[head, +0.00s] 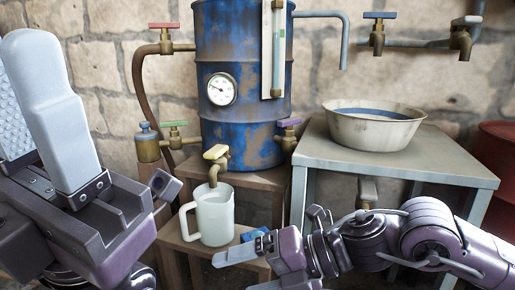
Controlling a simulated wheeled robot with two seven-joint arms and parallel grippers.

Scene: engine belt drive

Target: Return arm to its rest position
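My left gripper (32,115) is raised close to the camera at the left edge. One pale finger and the textured pad of the other show apart, with nothing seen between them. My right gripper (232,274) is low at the bottom middle, its arm coming in from the right. Its fingers point left, appear apart and hold nothing that I can see. A white mug (215,218) stands upright on a low wooden stand (178,236), under a yellow-handled tap (216,160). The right gripper is just below and in front of it.
A blue rusty barrel (245,125) with a gauge (221,89) stands behind the mug. A basin (374,126) sits on a grey table (445,167) at the right. A small blue item (252,235) lies beside the mug. Pipes and taps line the wall; a red drum (498,150) stands far right.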

